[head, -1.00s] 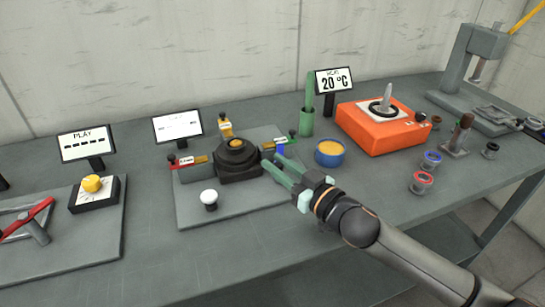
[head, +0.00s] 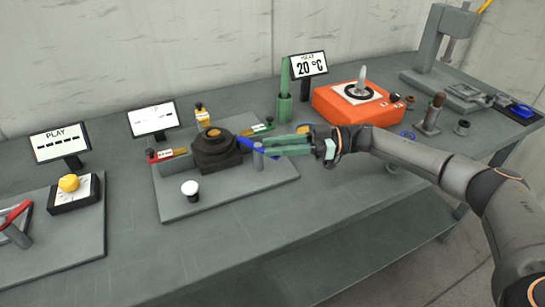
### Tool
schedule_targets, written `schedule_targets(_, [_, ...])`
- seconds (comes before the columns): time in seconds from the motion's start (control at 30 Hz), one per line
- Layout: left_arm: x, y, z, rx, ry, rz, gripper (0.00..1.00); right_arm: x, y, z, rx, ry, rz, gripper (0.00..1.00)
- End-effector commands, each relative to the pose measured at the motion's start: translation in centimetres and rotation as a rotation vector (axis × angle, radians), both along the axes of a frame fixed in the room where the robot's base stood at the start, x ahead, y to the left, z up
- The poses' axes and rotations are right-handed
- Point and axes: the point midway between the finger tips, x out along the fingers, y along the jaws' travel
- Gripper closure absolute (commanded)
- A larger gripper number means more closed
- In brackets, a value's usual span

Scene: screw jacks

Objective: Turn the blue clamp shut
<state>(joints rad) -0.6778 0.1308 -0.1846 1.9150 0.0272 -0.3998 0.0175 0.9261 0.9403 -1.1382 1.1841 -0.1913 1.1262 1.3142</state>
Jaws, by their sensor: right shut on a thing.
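The blue clamp (head: 245,141) is a blue bar beside a grey post (head: 258,157) on the right front of a grey plate (head: 225,199). Its bar slants from the black round device (head: 215,153) toward my fingers. My right gripper (head: 268,146) comes in from the right with its long green fingers level and shut on the blue clamp's outer end. The fingers hide part of that end. Whether the bar's inner end touches the black device is unclear. My left gripper is not in view.
An orange heater (head: 357,106) and a green holder (head: 285,106) stand behind my right gripper. The table front is clear.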

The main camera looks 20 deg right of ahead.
Motion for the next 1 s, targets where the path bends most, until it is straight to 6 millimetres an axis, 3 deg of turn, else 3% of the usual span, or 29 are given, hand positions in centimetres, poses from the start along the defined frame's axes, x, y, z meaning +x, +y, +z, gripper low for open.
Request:
schedule_targets(0.03, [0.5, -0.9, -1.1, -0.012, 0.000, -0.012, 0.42, 0.4, -0.1, -0.6, 0.004, -0.007, 0.033, 1.00])
schedule_targets(0.47, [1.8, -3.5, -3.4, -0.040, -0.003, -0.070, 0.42, 0.9, -0.8, -0.4, 0.004, -0.003, 0.246, 1.00])
schedule_targets(1.0, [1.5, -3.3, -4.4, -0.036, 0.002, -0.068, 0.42, 1.0, -1.0, 0.0, 0.004, 0.000, 0.312, 1.00])
